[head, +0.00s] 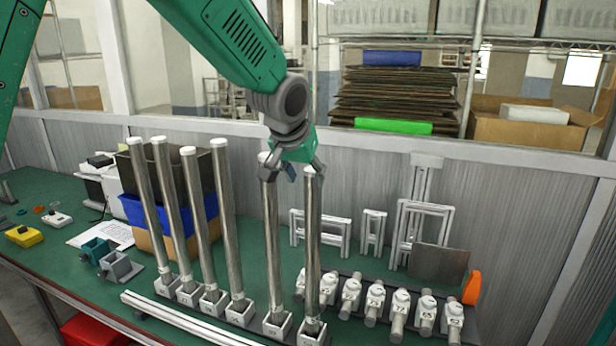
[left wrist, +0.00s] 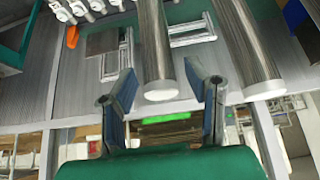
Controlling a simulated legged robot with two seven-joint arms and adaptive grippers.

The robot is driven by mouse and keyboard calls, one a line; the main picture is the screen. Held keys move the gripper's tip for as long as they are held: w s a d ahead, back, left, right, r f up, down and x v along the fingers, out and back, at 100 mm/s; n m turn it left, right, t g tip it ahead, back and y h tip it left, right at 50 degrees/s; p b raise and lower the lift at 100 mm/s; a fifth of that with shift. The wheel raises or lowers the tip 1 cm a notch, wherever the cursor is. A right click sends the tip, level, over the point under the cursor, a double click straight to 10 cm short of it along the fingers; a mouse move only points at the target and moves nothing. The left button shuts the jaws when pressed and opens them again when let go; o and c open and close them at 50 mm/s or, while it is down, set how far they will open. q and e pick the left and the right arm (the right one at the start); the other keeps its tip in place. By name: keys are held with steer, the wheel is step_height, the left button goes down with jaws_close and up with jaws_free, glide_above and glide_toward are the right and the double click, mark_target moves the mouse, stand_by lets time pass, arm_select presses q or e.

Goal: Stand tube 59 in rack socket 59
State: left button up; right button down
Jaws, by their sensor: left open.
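Several long grey tubes with pale end caps stand upright in a row of white numbered sockets on the green bench. The rightmost tube (head: 313,240) stands at its socket (head: 312,331), and a second tube (head: 271,245) stands just left of it. The socket numbers are too small to read surely, so I cannot tell which is 59. My left gripper (head: 299,172) is open at the top of the rightmost tube. In the left wrist view a tube (left wrist: 154,50) lies between the spread fingers (left wrist: 162,92), with a gap on each side. My right gripper is not in view.
Short numbered silver fittings (head: 401,301) lie in a row at the right, near an orange piece (head: 472,287). Metal frames (head: 420,225) lean at the wall. A blue bin (head: 135,208) stands behind the tubes. White rails (head: 190,318) run along the bench front.

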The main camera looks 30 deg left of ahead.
arm_select(q)
steer(key=p+v, duration=0.1)
steer(key=v, duration=0.3)
steer(key=shift+p, duration=0.3)
stand_by(0.4)
steer(key=s+d+f+m+g+h+b, duration=0.1)
steer(key=s+d+f+b, duration=0.15)
steer(key=f, duration=0.95)
steer(key=s+d+f+g+b, duration=0.1)
steer(key=s+f+b, duration=0.3)
steer(key=f, duration=0.9)
steer(key=s+d+f+m+g+h+b, duration=0.1)
steer(key=s+d+f+b, duration=0.15)
steer(key=f, duration=0.95)
steer(key=s+d+f+m+g+b, duration=0.1)
steer(key=s+f+b, duration=0.9)
steer(key=s+f, duration=1.4)
steer(key=shift+s+d+f+g, duration=0.2)
steer(key=shift+d+g, duration=0.4)
steer(key=shift+g, duration=0.3)
